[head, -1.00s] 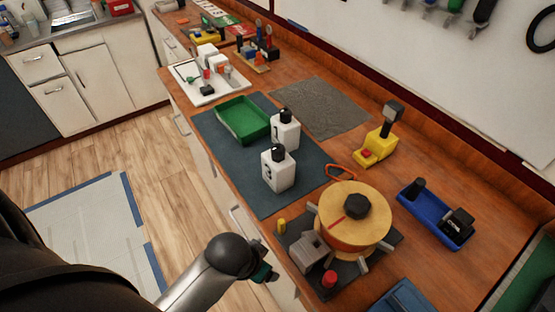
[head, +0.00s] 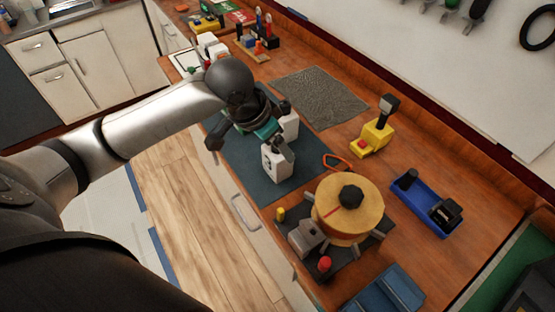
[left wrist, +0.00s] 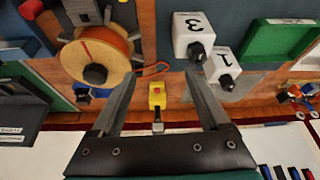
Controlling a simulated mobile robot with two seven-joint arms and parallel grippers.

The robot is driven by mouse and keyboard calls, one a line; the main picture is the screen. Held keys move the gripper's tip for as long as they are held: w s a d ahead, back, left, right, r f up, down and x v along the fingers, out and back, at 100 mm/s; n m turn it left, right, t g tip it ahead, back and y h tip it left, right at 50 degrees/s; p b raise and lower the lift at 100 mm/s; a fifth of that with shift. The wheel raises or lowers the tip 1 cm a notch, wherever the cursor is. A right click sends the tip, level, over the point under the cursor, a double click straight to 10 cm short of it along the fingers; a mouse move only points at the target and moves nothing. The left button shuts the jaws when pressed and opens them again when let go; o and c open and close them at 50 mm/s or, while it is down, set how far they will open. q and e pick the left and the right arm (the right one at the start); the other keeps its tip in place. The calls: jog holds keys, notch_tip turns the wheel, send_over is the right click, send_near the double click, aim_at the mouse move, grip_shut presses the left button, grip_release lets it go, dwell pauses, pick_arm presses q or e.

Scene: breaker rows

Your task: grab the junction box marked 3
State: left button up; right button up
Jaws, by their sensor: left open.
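The junction box marked 3 (head: 275,165) is a white block with a black knob, standing on the dark blue mat (head: 232,158). In the left wrist view the box marked 3 (left wrist: 188,27) is at the top, right of centre. A second white box, marked 1 (left wrist: 217,62), stands close beside it; part of it (head: 291,126) shows in the head view behind my gripper. My left gripper (head: 279,130) is open and empty above the boxes. In the wrist view both boxes lie beyond the right finger, not between the fingers. My right gripper is not in view.
A round wooden spool (head: 362,208) on a dark base stands close to the right. A yellow device (head: 372,138), a blue tray (head: 428,204) and a grey mat (head: 320,97) lie around it. The green tray (left wrist: 275,42) sits beyond box 1, hidden by my arm in the head view.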

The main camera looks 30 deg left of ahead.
pick_arm(q)
jog(key=w+a+r+n, duration=0.1)
jog(key=w+a+r, duration=0.25)
jog(key=a, duration=0.25)
send_over(277, 160)
jog(key=a, duration=0.2)
jog(key=shift+n+y, duration=0.3)
jog(key=shift+y, duration=0.1)
jog(key=f, duration=0.7)
jog(key=shift+w+a+f, duration=0.1)
jog(key=shift+w+a, duration=0.05)
jog(key=shift+w, duration=0.25)
jog(key=shift+b+x, duration=0.35)
jog(key=shift+x, duration=2.7)
jog(key=shift+s, duration=0.15)
grip_shut()
